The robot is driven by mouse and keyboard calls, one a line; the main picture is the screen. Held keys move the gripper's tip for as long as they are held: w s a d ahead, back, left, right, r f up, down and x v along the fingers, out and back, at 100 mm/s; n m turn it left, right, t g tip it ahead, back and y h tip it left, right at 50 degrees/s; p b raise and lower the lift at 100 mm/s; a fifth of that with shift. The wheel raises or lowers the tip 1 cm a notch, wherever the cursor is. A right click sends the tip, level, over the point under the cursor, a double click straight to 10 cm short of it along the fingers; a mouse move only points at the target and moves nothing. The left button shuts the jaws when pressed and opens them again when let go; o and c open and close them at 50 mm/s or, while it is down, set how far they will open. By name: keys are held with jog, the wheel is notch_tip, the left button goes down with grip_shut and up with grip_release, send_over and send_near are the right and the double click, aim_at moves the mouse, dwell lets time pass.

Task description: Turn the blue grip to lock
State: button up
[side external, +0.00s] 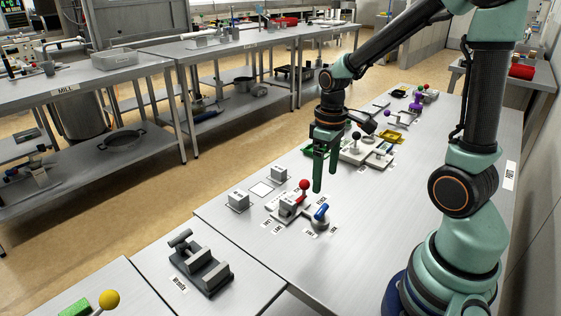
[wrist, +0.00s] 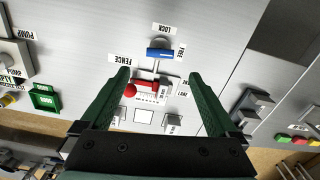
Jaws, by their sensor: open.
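The blue grip (side external: 321,212) is a short bar on a round grey base at the front of the bench. In the wrist view the blue grip (wrist: 159,54) lies crosswise, its right end towards the FREE label (wrist: 180,50). The LOCK label (wrist: 163,28) is above it. My gripper (side external: 325,184) is open and empty, pointing down above and behind the grip, apart from it. In the wrist view its fingers (wrist: 159,75) are spread wide, with the grip just beyond and between their tips.
A red-knobbed lever (side external: 304,184) on a grey block stands close beside the grip; its red knob (wrist: 131,90) is near the left finger. Small grey blocks (side external: 238,200) stand to the left. A grey clamp-like fixture (side external: 200,265) sits front left. Bench right of the grip is bare.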

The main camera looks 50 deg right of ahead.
aim_at(322, 209)
notch_tip(322, 209, down, 10)
jog(key=shift+r, duration=0.15)
dwell(0.4)
jog(key=c, duration=1.4)
